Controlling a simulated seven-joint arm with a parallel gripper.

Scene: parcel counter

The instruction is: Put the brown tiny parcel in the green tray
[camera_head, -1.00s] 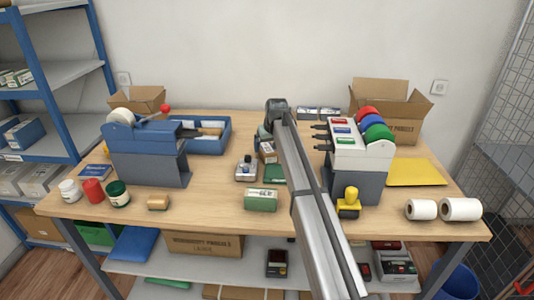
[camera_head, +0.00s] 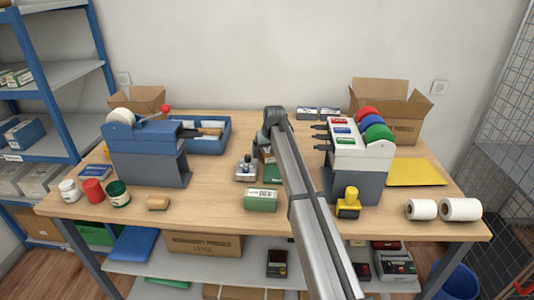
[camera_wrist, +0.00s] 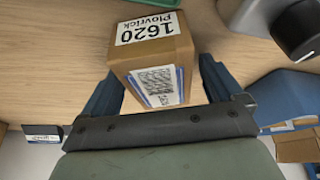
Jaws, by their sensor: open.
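A small brown parcel (camera_wrist: 155,55) with white labels, one reading 1620, stands on the counter between the spread fingers of my gripper (camera_wrist: 158,68) in the wrist view. The jaws are open; I cannot tell whether either finger touches it. In the head view the parcel (camera_head: 268,156) is mostly hidden by my arm. A flat green thing (camera_head: 274,174), perhaps the green tray, lies just in front of it, partly covered by my arm. Another small brown block (camera_head: 158,202) lies at the front left of the counter.
A grey device with a dark knob (camera_head: 246,170) stands close left of the parcel. A green box (camera_head: 261,200) is in front. A tape dispenser (camera_head: 150,155) stands left, a label-roll holder (camera_head: 358,160) and yellow stamp (camera_head: 348,203) right. Bare wood (camera_head: 215,180) lies left of centre.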

